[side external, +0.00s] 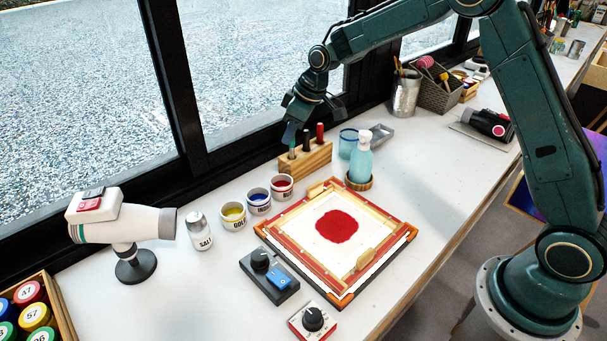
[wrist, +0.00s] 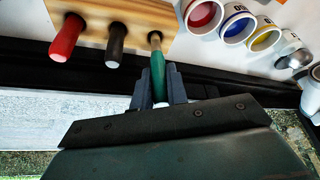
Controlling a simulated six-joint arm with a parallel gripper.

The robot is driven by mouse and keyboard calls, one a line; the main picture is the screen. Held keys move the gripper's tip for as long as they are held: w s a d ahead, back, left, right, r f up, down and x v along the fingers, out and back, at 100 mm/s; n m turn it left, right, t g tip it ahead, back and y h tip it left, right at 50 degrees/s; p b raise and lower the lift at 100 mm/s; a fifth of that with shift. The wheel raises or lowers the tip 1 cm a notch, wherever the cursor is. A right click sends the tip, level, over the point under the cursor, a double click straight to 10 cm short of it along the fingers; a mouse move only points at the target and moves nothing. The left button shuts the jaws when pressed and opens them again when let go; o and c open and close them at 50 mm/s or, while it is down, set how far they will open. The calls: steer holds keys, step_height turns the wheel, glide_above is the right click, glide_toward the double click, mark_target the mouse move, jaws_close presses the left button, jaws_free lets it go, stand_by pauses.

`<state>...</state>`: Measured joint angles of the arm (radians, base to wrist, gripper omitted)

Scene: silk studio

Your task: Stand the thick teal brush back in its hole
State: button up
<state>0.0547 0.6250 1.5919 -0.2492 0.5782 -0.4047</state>
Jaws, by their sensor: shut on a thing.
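The thick teal brush (wrist: 157,72) is between the two fingers of my gripper (wrist: 158,88) in the wrist view. My gripper is shut on it. The brush's far end meets the left end of the wooden brush block (side external: 318,160) in the side view; the same block shows at the top of the wrist view (wrist: 88,10). I cannot tell how deep that end sits in the hole, or whether it only hovers over it. In the side view my gripper (side external: 290,131) is just above the block, and the brush (side external: 292,150) looks nearly upright.
A black-handled brush (side external: 306,140) and a red-handled brush (side external: 320,133) stand in the block beside it. Ink pots (side external: 282,187) stand in front, a teal bottle (side external: 361,160) to the right. The window frame (side external: 190,90) runs close behind. A printing frame (side external: 300,248) lies nearer the front.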

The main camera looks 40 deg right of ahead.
mark_target(292, 155)
steer(key=shift+f, duration=2.1)
stand_by(1.8)
steer(key=o, duration=0.9)
steer(key=v, duration=1.3)
steer(key=shift+s+d+r, duration=0.1)
steer(key=shift+s+r, duration=0.1)
steer(key=shift+r, duration=0.15)
steer(key=shift+s+r, duration=0.1)
